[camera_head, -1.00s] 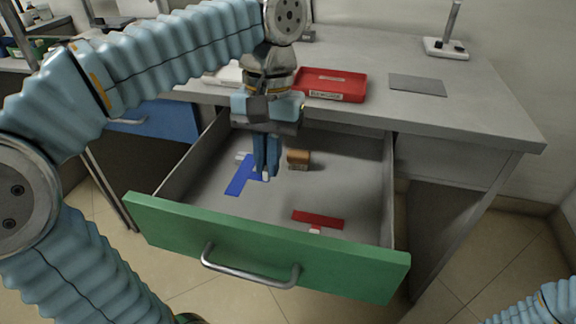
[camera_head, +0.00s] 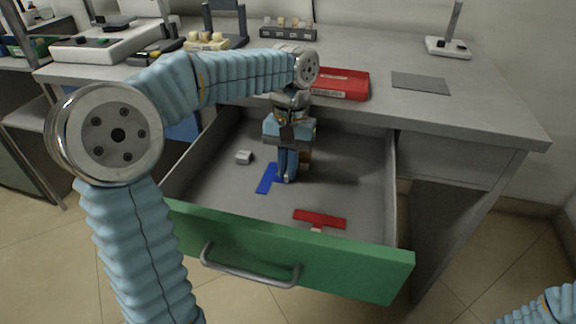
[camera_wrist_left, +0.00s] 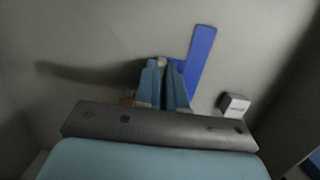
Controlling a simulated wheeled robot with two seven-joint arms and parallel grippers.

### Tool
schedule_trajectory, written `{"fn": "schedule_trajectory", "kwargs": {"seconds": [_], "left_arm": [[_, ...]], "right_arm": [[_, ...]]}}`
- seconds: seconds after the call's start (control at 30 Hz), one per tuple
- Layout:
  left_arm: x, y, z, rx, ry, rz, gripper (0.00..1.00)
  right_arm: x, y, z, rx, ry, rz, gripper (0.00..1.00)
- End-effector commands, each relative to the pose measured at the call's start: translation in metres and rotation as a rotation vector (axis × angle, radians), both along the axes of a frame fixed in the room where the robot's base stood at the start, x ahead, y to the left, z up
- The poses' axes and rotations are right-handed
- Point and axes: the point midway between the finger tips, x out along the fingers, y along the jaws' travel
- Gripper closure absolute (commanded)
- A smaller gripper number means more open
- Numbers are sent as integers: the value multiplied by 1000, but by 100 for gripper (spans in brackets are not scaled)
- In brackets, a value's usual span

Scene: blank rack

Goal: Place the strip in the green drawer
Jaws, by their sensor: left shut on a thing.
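The green drawer (camera_head: 290,256) is pulled open under the grey bench, its inside facing up. My left gripper (camera_head: 286,179) reaches down inside the drawer, fingers pointing down and shut on a blue strip (camera_head: 266,179). The strip juts out to the left of the fingertips in the head view. In the left wrist view the blue strip (camera_wrist_left: 201,55) extends from the fingertips (camera_wrist_left: 165,64) to the upper right. I cannot tell whether it touches the drawer floor. My right gripper is out of view.
Inside the drawer are a small pale box (camera_head: 244,157), a brown block (camera_head: 305,159) partly behind my gripper, and a red strip (camera_head: 320,219) near the front. On the bench sit a red tray (camera_head: 340,84) and a grey mat (camera_head: 420,83). The drawer's right side is clear.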

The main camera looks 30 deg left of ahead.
Motion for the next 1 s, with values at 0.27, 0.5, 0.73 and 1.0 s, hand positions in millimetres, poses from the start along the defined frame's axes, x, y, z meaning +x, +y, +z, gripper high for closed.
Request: {"fn": "schedule_trajectory", "kwargs": {"seconds": [0.27,0.5,0.73,1.0], "left_arm": [[0,0,-2,0,0,0,88],[0,0,-1,0,0,0,65],[0,0,3,0,-1,0,65],[8,1,52,-1,-3,0,65]], "right_arm": [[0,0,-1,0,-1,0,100],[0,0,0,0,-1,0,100],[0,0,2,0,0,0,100],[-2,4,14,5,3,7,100]]}}
